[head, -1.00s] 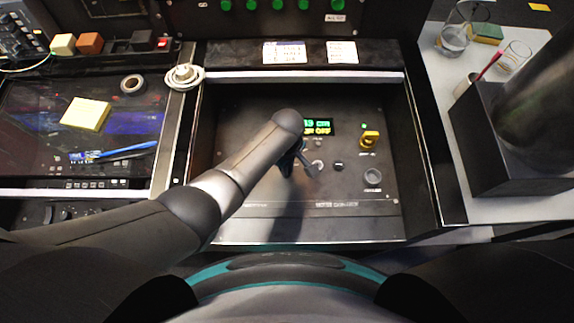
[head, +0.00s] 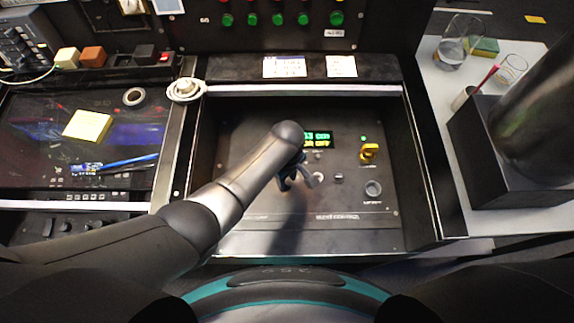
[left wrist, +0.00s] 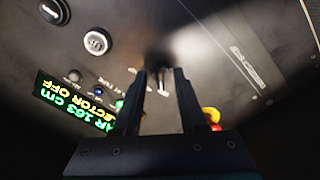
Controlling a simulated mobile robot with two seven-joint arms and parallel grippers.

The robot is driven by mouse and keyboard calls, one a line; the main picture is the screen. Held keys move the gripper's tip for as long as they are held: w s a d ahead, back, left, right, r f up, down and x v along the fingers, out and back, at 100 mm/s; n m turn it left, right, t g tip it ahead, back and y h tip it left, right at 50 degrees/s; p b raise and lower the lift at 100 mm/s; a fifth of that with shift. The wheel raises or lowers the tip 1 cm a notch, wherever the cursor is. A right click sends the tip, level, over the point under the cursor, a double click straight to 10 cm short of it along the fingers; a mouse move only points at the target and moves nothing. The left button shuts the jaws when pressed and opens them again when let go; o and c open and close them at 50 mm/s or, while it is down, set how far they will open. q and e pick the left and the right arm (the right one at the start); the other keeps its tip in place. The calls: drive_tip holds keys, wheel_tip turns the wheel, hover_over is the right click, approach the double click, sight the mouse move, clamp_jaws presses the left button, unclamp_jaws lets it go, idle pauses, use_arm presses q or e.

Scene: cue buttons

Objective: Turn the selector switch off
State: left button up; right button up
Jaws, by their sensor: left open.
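A sunken black control panel (head: 245,215) lies in front of me, with a lit display (head: 318,139). In the left wrist view the display (left wrist: 75,103) reads "SELECTOR OFF" on its second line, upside down. My left gripper (head: 297,182) is low over the middle of the panel, below the display; my own arm partly hides it. In the left wrist view its open fingers (left wrist: 163,98) point at the panel, with a narrow pale lever-like part (left wrist: 163,75) between them. I cannot tell whether they touch it. I cannot tell for sure which control is the selector switch.
A yellow handle (head: 369,151) under a green lamp and a round knob (head: 373,188) sit right of the gripper. In the left wrist view, a silver round knob (left wrist: 97,42) is nearby, and a yellow-and-red part (left wrist: 212,117) is partly hidden by the gripper. Raised walls edge the panel.

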sight(287, 184)
use_arm(q)
wheel_tip(287, 184, up, 14)
drive_tip(key=p, duration=0.5)
drive_tip(key=shift+r, duration=0.25)
drive_tip(key=shift+s+f, duration=0.1)
drive_tip(key=shift+s, duration=0.05)
